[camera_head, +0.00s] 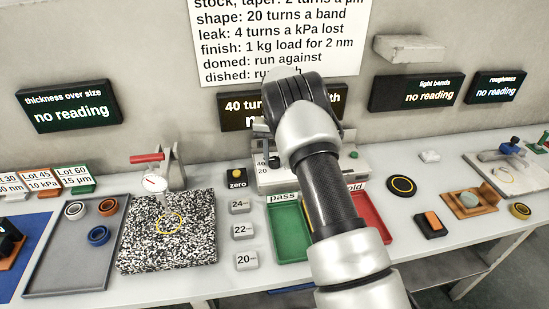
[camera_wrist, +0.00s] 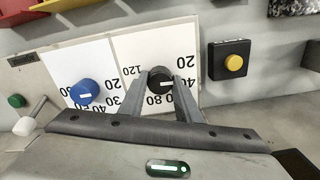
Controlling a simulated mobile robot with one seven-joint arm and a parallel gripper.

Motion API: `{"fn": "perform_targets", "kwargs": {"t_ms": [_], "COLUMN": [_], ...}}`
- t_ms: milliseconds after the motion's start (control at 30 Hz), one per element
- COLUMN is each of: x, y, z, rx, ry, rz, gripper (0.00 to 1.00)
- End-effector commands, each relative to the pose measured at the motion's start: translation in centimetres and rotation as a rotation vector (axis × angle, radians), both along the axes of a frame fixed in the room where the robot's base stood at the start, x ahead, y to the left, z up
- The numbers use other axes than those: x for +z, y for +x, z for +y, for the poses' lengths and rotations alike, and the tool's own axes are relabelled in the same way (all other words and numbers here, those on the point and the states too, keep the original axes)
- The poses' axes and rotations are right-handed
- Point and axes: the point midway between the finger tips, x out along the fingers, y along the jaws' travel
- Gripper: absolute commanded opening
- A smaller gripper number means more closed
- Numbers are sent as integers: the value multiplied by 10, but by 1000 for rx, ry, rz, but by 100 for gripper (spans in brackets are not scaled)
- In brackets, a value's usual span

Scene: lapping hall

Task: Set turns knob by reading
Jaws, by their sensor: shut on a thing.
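In the wrist view my gripper (camera_wrist: 160,84) is shut on a black knob (camera_wrist: 161,76), one finger on each side. The knob stands on a white dial plate (camera_wrist: 140,52) that reads upside down, with 120, 80, 20 and a partly hidden 40 among its numbers. A white mark shows on the knob; which number it points to I cannot tell. A blue knob (camera_wrist: 84,92) sits on its own dial beside it.
A yellow zero button (camera_head: 237,174) stands left of the machine. A green pass tray (camera_head: 287,228) and a red tray (camera_head: 370,215) lie in front. A speckled plate (camera_head: 190,250) with a dial gauge and a grey tray (camera_head: 75,265) with rings are left. The thickness display (camera_head: 68,107) says no reading.

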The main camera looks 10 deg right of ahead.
Motion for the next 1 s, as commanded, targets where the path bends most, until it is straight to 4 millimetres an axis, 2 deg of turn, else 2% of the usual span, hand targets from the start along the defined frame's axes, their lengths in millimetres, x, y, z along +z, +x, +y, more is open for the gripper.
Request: {"fn": "perform_targets", "kwargs": {"t_ms": [200, 500, 1000], "x": [1, 1, 1], "y": [0, 0, 0], "z": [0, 0, 0], "rx": [-164, -309, -353], "ry": [0, 1, 1], "rz": [0, 0, 0], "gripper": [8, 8, 8]}}
